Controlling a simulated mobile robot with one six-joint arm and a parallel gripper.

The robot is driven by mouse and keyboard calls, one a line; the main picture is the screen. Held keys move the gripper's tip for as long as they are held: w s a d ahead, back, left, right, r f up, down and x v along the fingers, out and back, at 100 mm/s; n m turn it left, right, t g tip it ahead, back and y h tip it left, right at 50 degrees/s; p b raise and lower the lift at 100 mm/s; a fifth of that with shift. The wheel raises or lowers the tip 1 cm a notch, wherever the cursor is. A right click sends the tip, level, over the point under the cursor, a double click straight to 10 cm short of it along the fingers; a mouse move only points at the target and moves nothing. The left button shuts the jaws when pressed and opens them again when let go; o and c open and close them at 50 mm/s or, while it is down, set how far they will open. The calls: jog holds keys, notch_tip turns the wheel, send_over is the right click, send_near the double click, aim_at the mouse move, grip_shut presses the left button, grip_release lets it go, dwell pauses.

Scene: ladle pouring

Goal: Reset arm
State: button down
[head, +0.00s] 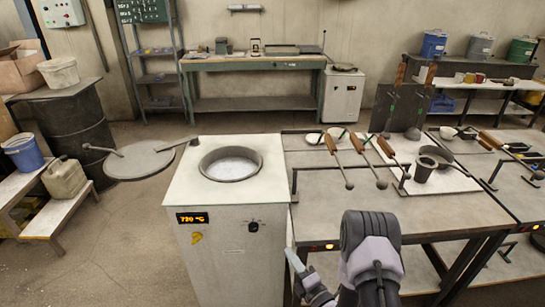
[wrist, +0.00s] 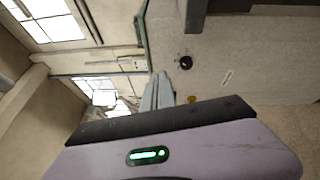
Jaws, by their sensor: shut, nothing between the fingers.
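My gripper (head: 295,260) is in the lower middle of the head view, low beside the front right corner of the white furnace. Its pale fingers are together and hold nothing. In the wrist view the grey closed fingers (wrist: 160,82) stick out past the dark edge of the gripper body. My arm folds at the lower right of the head view, in front of the worktable. The furnace (head: 228,255) has a round opening (head: 231,163) with pale material inside and a display reading about 720 °C. Its front panel also shows in the wrist view (wrist: 235,55).
A worktable (head: 400,218) at right carries ladles with wooden handles (head: 385,148), a dark cup (head: 424,170) and white bowls. A round lid (head: 140,160) is out to the furnace's left. A drum (head: 75,140) and steps stand far left. Open floor lies left of the furnace.

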jog(key=s+a+r+n+g+y, duration=0.2)
jog(key=a+r+n+g+y, duration=0.15)
jog(key=a+r+n, duration=0.35)
jog(key=s+a+r+n+g+y, duration=0.1)
jog(key=a+r+n+g+y, duration=0.3)
jog(key=r, duration=0.5)
jog(key=s+a+r+n+g, duration=0.4)
jog(key=s+r+n+g, duration=0.55)
jog(key=s+n, duration=0.4)
jog(key=s+d+r+n+h, duration=0.1)
jog(key=s+d+n+h, duration=0.3)
jog(key=s+n+h, duration=0.5)
jog(key=s+d+r+n+t+h, duration=0.1)
jog(key=s+d+n+t+h, duration=0.1)
jog(key=d, duration=0.4)
jog(key=s+d+r+n+t+h, duration=0.1)
jog(key=d+r+n+t+h, duration=0.1)
jog(key=d+n+t, duration=0.2)
jog(key=d+n, duration=0.2)
jog(key=n, duration=0.1)
jog(key=shift+s+d+h, duration=0.35)
jog(key=shift+s, duration=0.05)
